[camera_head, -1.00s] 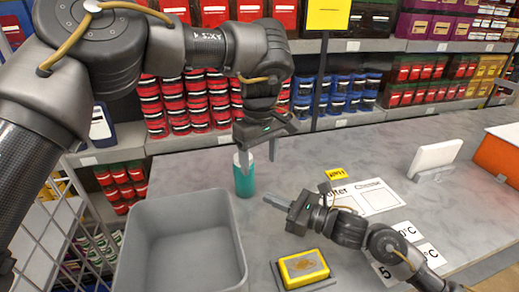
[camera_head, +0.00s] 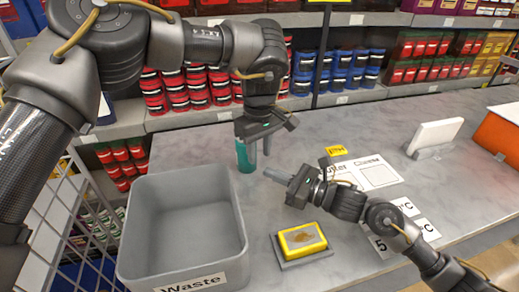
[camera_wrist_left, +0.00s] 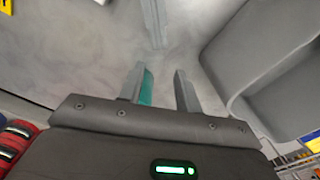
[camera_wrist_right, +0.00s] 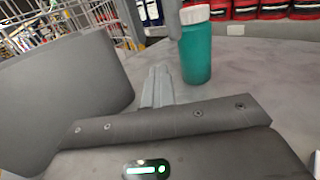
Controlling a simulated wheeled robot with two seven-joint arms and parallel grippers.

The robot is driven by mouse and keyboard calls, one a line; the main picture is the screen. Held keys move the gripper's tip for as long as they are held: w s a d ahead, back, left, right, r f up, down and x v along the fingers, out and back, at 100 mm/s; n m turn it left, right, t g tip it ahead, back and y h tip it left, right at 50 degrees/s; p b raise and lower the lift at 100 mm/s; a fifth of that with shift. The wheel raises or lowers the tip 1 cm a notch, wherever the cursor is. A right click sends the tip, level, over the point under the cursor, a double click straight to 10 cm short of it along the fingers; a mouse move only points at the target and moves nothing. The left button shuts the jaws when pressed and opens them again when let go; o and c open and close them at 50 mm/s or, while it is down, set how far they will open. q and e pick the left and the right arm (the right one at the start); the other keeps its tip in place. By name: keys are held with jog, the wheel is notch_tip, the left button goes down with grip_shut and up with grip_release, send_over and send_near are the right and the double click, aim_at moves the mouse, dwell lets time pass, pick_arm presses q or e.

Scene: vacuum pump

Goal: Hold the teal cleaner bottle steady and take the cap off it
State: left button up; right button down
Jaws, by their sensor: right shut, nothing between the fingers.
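The teal cleaner bottle (camera_head: 243,158) stands upright on the grey table behind the waste bin. Its white cap (camera_wrist_right: 195,14) is on it in the right wrist view; my left gripper hides the cap in the head view. My left gripper (camera_head: 259,147) points down, open, right beside the bottle. In the left wrist view (camera_wrist_left: 160,85) a strip of teal shows beside the left finger, which hides the rest; I cannot tell whether they touch. My right gripper (camera_head: 272,174) is shut and empty, low over the table, apart from the bottle, which also shows in its view (camera_wrist_right: 197,54).
A grey waste bin (camera_head: 238,225) stands front left of the bottle. A yellow sponge-like block (camera_head: 302,239) lies on a dark tray. Printed cards (camera_head: 375,172), a white stand (camera_head: 434,134) and an orange box (camera_head: 503,128) are to the right. Shelves line the back.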

pick_arm(q)
grip_shut()
pick_arm(e)
jog(key=c, duration=2.2)
grip_release()
jog(key=c, duration=1.7)
grip_release()
